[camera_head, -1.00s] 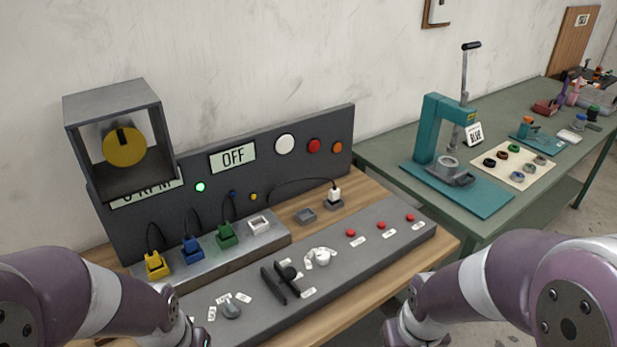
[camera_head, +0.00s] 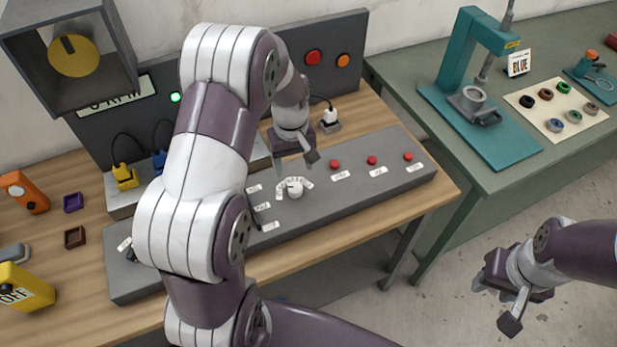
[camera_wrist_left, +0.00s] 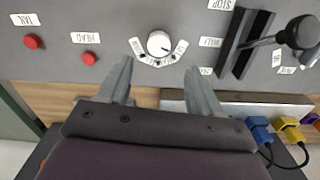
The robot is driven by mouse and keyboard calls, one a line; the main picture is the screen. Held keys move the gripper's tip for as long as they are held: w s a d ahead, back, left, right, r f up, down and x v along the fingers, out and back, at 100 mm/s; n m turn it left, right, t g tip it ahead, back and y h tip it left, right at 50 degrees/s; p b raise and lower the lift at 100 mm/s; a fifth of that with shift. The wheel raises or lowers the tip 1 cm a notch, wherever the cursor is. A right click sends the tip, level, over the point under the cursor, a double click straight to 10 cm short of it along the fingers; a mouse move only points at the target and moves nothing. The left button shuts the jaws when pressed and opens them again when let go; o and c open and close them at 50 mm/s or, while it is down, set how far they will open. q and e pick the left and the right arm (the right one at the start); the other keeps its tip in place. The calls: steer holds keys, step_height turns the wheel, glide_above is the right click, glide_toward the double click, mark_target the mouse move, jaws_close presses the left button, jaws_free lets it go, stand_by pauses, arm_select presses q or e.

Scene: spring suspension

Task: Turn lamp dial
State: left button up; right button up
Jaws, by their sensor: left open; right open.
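A round white dial (camera_head: 295,187), ringed by small white labels, sits on the sloped grey control panel (camera_head: 335,203). It also shows in the left wrist view (camera_wrist_left: 160,43), with a dark mark on its face. My left gripper (camera_head: 297,158) is open and empty just above and behind the dial. In the left wrist view its two fingers (camera_wrist_left: 160,66) point toward the dial, one on each side and apart from it. My right gripper (camera_head: 494,304) is open and empty, off the table's right side over the floor. My left arm hides the panel's left part.
A black lever in a slot (camera_wrist_left: 240,45) stands beside the dial. Red buttons (camera_head: 371,160) line the panel's right part. Plugs (camera_head: 125,177) with cables stand behind it. A yellow device (camera_head: 22,290) lies at left. A teal press (camera_head: 480,90) stands on the green table.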

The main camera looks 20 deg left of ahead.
mark_target(295, 187)
arm_select(q)
steer(key=f, duration=0.5)
steer(key=f+p, duration=0.1)
steer(key=f, duration=0.1)
steer(key=shift+w+d+f, duration=0.1)
steer(key=shift+w+f, duration=0.15)
steer(key=shift+f, duration=0.5)
steer(key=shift+s+f, duration=0.2)
steer(key=c, duration=1.1)
